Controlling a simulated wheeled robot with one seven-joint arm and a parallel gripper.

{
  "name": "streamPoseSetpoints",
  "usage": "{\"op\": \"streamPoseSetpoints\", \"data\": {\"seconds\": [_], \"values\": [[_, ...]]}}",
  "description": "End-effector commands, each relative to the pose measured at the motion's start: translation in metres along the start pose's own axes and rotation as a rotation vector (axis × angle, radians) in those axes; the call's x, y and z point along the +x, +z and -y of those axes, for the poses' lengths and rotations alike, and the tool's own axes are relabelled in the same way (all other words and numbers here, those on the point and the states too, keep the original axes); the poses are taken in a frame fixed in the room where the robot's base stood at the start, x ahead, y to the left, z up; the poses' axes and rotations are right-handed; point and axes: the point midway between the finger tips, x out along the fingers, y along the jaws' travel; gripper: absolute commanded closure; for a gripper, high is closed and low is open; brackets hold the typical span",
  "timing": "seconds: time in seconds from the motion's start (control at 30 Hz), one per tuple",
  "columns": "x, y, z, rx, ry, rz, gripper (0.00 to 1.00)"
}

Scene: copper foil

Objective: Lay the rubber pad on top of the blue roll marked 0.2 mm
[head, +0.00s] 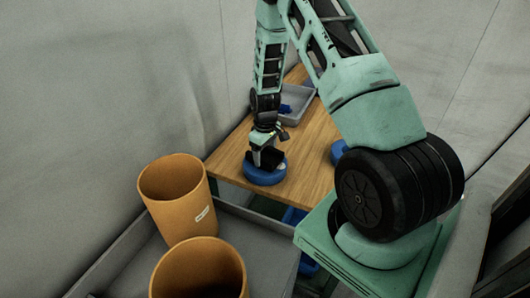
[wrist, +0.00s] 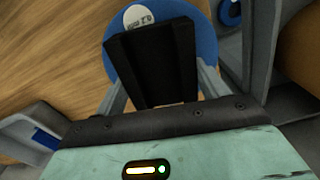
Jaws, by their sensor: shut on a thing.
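The blue roll (wrist: 122,62) has a round white label whose upside-down print appears to read 0.2 mm. It lies flat on the wooden table, and it also shows in the head view (head: 264,176). The black rubber pad (wrist: 152,55) is over this roll and hides much of its top. My gripper (wrist: 160,78) is shut on the pad, with one finger at each side. In the head view my gripper (head: 266,155) points down over the roll. I cannot tell whether the pad touches the roll.
Another blue roll (head: 338,153) is at the table's right, partly behind my arm. A grey tray (head: 297,110) with a blue item stands at the back of the wooden table (head: 231,155). Two orange-brown cylinders (head: 172,190) (head: 198,272) stand in front.

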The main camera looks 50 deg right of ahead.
Motion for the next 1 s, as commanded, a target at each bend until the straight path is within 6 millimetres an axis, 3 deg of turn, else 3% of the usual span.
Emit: {"op": "streamPoseSetpoints", "data": {"seconds": [0.8,0.83,0.9,1.0], "values": [[0.0079,-0.0001,-0.0001,0.0,0.0,0.0,0.54],[0.0074,-0.0001,-0.0001,0.0,0.0,0.0,0.22],[0.0072,-0.0001,0.0,0.0,0.0,0.0,0.02],[0.0072,-0.0001,0.0,0.0,0.0,0.0,0.02]]}}
